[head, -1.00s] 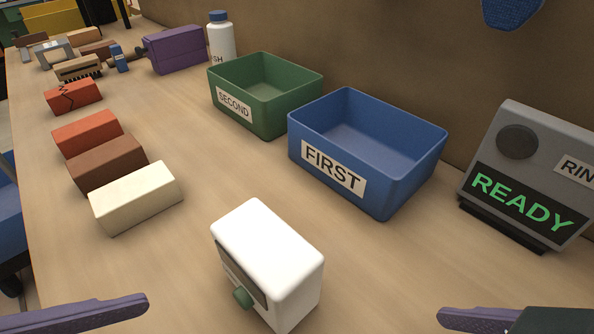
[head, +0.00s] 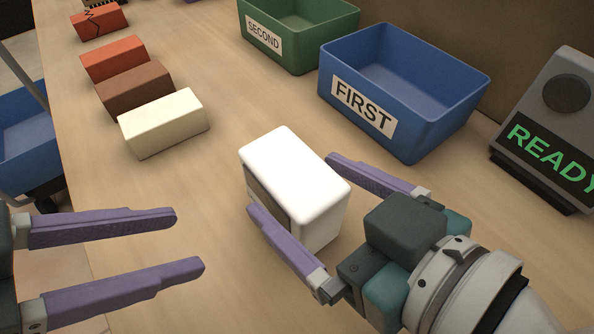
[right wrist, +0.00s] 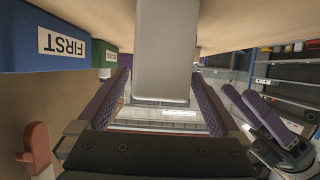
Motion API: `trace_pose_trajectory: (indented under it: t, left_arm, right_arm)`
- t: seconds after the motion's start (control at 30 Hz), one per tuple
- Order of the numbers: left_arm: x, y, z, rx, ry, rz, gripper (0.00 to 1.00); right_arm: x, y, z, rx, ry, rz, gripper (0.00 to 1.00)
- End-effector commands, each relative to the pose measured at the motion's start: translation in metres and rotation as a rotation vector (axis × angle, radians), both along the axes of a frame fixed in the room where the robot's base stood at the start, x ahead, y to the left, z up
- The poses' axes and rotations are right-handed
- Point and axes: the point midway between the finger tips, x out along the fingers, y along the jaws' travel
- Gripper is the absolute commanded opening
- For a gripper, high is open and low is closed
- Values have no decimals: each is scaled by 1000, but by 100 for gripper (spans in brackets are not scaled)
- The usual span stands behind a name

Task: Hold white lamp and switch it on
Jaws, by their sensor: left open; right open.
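The white lamp (head: 300,178) is a white block with rounded edges, standing on the table in the middle of the head view. A dark panel shows on its left side; the green knob is hidden now. My right gripper (head: 293,183) is open, one finger on each side of the lamp. In the right wrist view the lamp (right wrist: 165,50) sits between the two purple fingers, with gaps visible on both sides. My left gripper (head: 187,241) is open and empty, to the left of the lamp; its fingers also show in the right wrist view (right wrist: 257,112).
A blue bin marked FIRST (head: 400,95) stands behind the lamp, with a green bin marked SECOND (head: 285,38) farther left. A grey READY device (head: 560,120) is at the right. A cream brick (head: 163,125), a brown brick (head: 135,90) and red bricks line the left side.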

Motion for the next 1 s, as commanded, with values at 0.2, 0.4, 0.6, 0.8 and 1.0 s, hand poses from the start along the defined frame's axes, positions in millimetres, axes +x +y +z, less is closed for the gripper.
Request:
trace_pose_trajectory:
  t: [0.2,0.4,0.6,0.8,1.0]
  left_arm:
    - [0,0,0,0,0,0,50]
    - [0,0,0,0,0,0,50]
    - [0,0,0,0,0,0,50]
    - [0,0,0,0,0,0,50]
    - [0,0,0,0,0,0,50]
  right_arm:
    - [19,14,-9,3,2,0,100]
    - [22,17,-11,0,1,2,100]
    - [22,17,-11,0,1,1,94]
    - [22,17,-11,0,1,1,72]
    - [22,17,-11,0,1,1,49]
